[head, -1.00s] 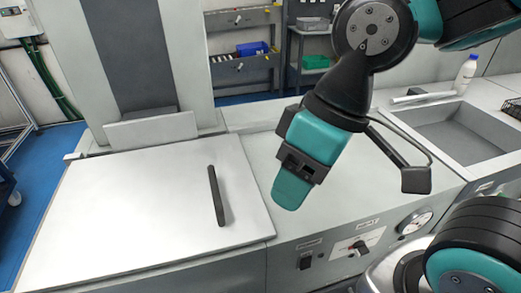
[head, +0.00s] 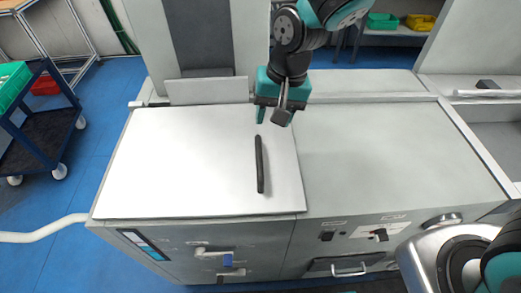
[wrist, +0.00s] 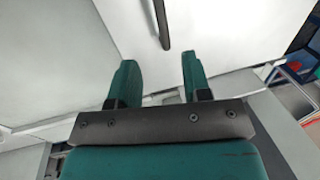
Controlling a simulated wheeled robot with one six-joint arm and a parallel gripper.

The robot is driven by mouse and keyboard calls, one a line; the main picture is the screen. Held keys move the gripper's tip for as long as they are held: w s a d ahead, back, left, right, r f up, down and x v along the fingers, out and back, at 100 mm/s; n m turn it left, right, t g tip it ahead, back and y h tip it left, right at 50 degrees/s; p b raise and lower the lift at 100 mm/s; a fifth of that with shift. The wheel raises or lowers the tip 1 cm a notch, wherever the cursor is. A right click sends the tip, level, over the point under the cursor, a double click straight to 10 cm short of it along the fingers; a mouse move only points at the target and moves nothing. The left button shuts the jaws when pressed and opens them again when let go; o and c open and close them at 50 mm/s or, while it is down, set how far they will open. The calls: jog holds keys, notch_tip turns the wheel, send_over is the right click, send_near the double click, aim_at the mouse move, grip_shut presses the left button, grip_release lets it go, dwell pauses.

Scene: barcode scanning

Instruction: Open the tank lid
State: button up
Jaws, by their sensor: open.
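The tank lid (head: 185,165) is a flat white panel lying closed on the grey cabinet. Its black bar handle (head: 259,165) stands near the lid's right edge and runs front to back. In the wrist view the handle (wrist: 162,25) shows beyond the fingertips, roughly between them, with the white lid (wrist: 210,30) around it. My gripper (head: 274,113) is over the lid's back right corner, behind the handle and apart from it. In the wrist view my gripper (wrist: 158,75) has its two teal fingers spread with nothing between them.
A grey upright column (head: 207,50) stands behind the lid. The grey counter (head: 390,150) to the right is clear, with a sink (head: 500,140) beyond it. Knobs (head: 380,235) and a valve lever (head: 212,253) stick out from the front. A blue cart (head: 45,120) stands at left.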

aim_at(260, 156)
jog(key=f, duration=0.4)
jog(key=a+f+p, duration=0.1)
jog(key=f, duration=0.3)
jog(key=a+f, duration=0.1)
jog(key=f, duration=0.3)
jog(key=shift+a+f+p, duration=0.15)
jog(key=shift+a+p, duration=0.1)
jog(key=shift+p, duration=0.15)
grip_shut()
